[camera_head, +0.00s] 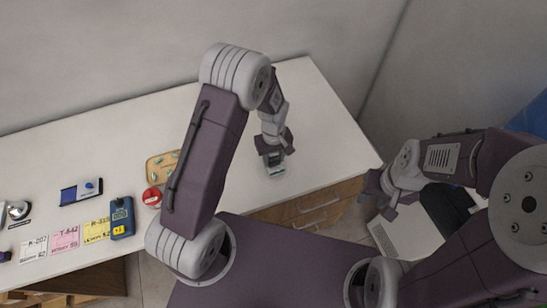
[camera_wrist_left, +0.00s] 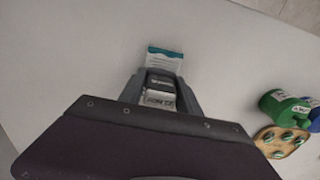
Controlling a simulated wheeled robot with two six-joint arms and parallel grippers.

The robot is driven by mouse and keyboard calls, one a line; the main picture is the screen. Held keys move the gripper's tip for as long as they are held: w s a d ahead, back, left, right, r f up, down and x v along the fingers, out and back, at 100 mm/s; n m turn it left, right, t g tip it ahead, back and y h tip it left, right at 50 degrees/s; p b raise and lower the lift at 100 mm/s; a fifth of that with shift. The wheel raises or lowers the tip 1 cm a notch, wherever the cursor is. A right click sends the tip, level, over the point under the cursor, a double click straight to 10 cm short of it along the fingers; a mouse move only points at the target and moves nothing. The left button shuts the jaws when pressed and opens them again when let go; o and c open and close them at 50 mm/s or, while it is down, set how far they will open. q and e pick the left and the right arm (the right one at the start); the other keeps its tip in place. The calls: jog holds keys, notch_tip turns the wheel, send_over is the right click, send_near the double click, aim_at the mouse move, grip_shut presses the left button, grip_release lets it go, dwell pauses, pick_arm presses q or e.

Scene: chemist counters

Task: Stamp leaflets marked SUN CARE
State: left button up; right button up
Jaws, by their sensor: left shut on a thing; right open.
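My left gripper (camera_head: 273,155) is over the right part of the counter. In the left wrist view, its fingers (camera_wrist_left: 161,80) are shut on a dark block (camera_wrist_left: 160,83) with small pale lettering, which looks like a stamp. A small teal-and-white piece (camera_wrist_left: 166,60) shows just beyond the fingertips; it may be a leaflet, and its text is too small to read. Whether the block touches it is hidden. My right gripper (camera_head: 381,197) is open and empty, off the counter's right end.
A wooden tray (camera_head: 152,177) with several small teal pieces, a red round item (camera_head: 152,197), a blue device (camera_head: 122,220), several coded cards (camera_head: 65,239) and a blue pad box (camera_head: 82,192) are to the left. The counter's right end (camera_head: 325,130) is clear.

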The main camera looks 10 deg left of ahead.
pick_arm(q)
notch_tip(320, 180, up, 7)
jog(key=p, duration=0.6)
